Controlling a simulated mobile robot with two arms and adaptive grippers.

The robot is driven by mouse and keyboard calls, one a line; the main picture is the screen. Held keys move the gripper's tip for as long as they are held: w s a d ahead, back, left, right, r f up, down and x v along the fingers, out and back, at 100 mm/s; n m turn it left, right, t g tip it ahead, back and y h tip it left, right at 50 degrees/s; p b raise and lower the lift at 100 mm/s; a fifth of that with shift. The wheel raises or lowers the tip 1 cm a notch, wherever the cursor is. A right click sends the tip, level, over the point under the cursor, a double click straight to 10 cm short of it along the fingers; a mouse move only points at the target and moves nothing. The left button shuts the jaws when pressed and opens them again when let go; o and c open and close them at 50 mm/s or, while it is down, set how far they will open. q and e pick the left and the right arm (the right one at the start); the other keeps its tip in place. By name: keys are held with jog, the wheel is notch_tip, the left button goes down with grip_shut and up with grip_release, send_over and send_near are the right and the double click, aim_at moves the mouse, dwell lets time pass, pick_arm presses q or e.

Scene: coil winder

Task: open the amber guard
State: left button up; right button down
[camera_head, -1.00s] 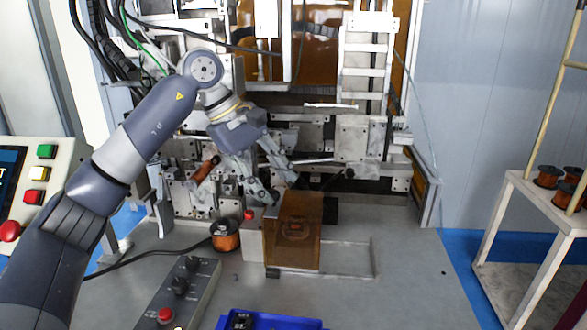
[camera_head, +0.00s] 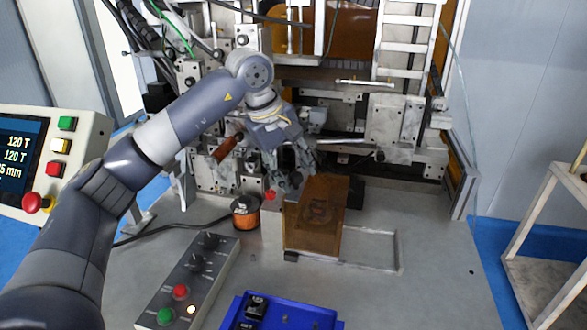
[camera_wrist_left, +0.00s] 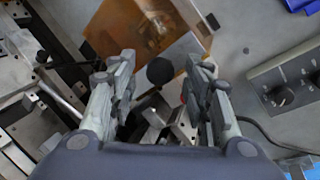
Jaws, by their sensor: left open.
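The amber guard (camera_head: 317,218) is a see-through brown box cover on the grey bench. It stands down over a dim round part. In the left wrist view the guard (camera_wrist_left: 128,22) fills the upper middle. My left gripper (camera_head: 295,182) is open at the guard's upper left rear edge, fingers pointing down. In the left wrist view, a black round knob (camera_wrist_left: 160,71) lies in line with the gap between the fingertips (camera_wrist_left: 158,62). I cannot tell whether a finger touches the knob or guard. My right gripper is in no view.
A copper spool (camera_head: 245,214) and a red-topped block (camera_head: 271,214) stand left of the guard. A control box (camera_head: 190,276) and a blue tray (camera_head: 236,318) are in front. Machine parts (camera_head: 400,125) crowd behind. A flat metal frame (camera_head: 382,250) lies right of the guard.

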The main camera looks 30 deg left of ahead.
pick_arm(q)
jog(key=shift+f, duration=0.25)
jog(key=shift+d, duration=0.1)
jog(key=shift+w, duration=0.1)
grip_shut()
send_over(345, 198)
jog(key=shift+d+p, duration=0.15)
jog(key=shift+p, duration=0.15)
grip_release()
